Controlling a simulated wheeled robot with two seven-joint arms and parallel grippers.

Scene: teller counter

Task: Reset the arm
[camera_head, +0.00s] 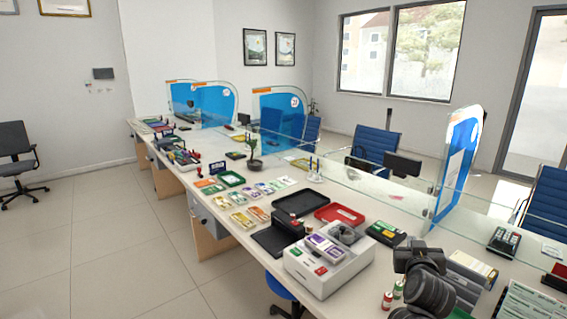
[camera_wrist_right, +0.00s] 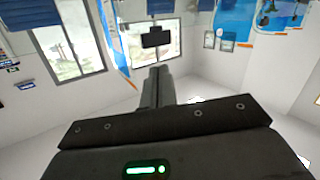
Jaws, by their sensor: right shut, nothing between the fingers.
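My right gripper (camera_head: 416,262) is a dark shape at the lower right in the head view, above the white counter (camera_head: 345,200) and in front of part of it. In the right wrist view the right gripper (camera_wrist_right: 157,75) shows its fingers together, with nothing held. My left gripper is in neither view.
A card terminal (camera_head: 503,241), a red tray (camera_head: 339,214) and a glass screen (camera_head: 459,165) are near.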

